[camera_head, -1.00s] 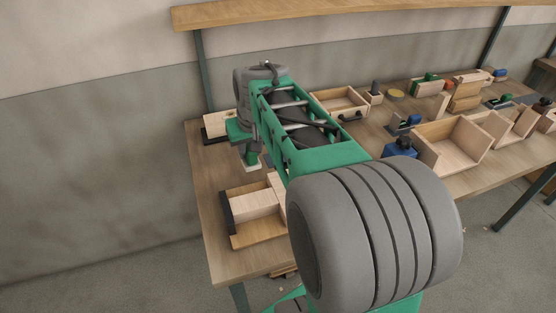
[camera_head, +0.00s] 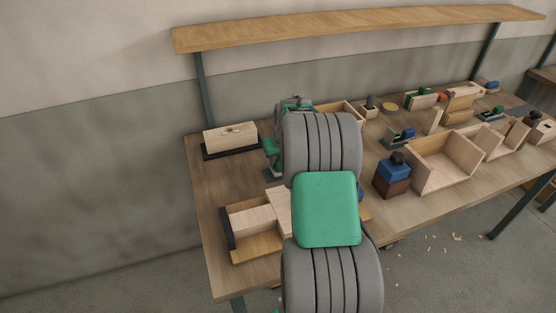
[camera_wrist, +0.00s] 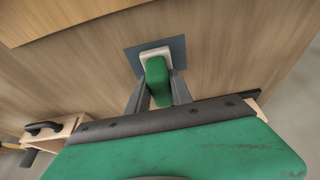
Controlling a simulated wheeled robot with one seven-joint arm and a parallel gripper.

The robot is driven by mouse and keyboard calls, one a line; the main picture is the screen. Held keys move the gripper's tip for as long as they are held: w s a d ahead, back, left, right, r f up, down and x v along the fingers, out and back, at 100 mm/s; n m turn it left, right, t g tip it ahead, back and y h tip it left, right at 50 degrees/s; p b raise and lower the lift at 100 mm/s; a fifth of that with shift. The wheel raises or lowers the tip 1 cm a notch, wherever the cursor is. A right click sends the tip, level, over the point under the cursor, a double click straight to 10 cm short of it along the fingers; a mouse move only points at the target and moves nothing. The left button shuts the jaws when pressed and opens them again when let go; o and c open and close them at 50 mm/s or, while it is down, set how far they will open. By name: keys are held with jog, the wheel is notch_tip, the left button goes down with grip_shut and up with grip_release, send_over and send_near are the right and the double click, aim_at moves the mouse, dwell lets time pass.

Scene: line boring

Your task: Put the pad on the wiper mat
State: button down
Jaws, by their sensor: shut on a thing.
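The pad (camera_wrist: 157,82) has a green grip and a whitish base. In the wrist view my gripper (camera_wrist: 158,92) is shut on the green grip, one dark finger on each side. The wiper mat (camera_wrist: 178,46) is a flat blue-grey rectangle on the bench. The pad's base overlaps it in the wrist view; I cannot tell whether they touch. My arm hides most of the gripper and the pad there.
A pale block on a dark base (camera_head: 230,140) stands behind left. A wooden tray (camera_head: 258,247) is in front left. A blue-topped block (camera_head: 393,174) and a large open wooden box (camera_head: 450,160) are to the right.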

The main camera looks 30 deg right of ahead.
jog(key=shift+f, duration=0.55)
jog(key=shift+f, duration=0.1)
jog(key=shift+f, duration=0.15)
jog(key=c, duration=1.1)
grip_release()
